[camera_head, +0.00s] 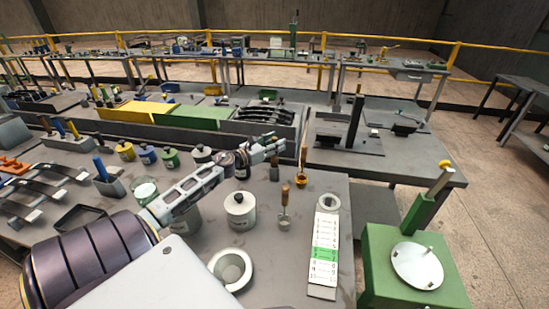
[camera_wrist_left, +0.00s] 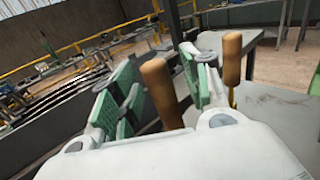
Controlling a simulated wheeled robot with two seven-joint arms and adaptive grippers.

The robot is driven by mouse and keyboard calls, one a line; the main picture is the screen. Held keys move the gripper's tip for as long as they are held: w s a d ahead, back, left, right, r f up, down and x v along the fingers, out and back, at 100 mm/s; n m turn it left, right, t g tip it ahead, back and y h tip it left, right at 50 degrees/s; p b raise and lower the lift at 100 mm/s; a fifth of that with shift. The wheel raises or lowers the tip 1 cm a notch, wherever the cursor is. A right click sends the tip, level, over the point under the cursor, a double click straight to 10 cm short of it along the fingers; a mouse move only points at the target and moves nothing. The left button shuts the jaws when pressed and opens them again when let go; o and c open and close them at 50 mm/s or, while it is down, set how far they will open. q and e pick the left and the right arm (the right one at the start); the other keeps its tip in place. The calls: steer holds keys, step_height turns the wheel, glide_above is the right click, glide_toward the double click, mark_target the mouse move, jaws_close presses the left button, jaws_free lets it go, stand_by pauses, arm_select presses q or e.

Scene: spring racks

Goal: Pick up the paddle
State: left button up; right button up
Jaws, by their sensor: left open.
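Two wooden-handled tools stand upright on the grey table, and I cannot tell for sure which is the paddle. The farther tool (camera_head: 303,154) is tall, just right of my left gripper (camera_head: 270,149). The nearer tool (camera_head: 285,196) ends in a small round metal part low on the table. My left gripper is open, its green-padded fingers spread in the left wrist view (camera_wrist_left: 158,85). There, one brown wooden handle (camera_wrist_left: 158,92) shows between the fingers, its lower end hidden by the gripper body. Another wooden handle (camera_wrist_left: 231,58) stands beyond the right finger. My right gripper is not visible.
A lidded white jar (camera_head: 240,210), a white ring-shaped dish (camera_head: 231,268) and a number card (camera_head: 324,250) lie near the front. A green stand (camera_head: 400,262) with a metal disc is at right. Several small jars stand behind my left arm.

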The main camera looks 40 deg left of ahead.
arm_select(q)
steer(key=shift+c, duration=0.4)
jaws_close()
steer(key=shift+r, duration=0.1)
steer(key=shift+r+p, duration=0.55)
steer(key=shift+r, duration=4.5)
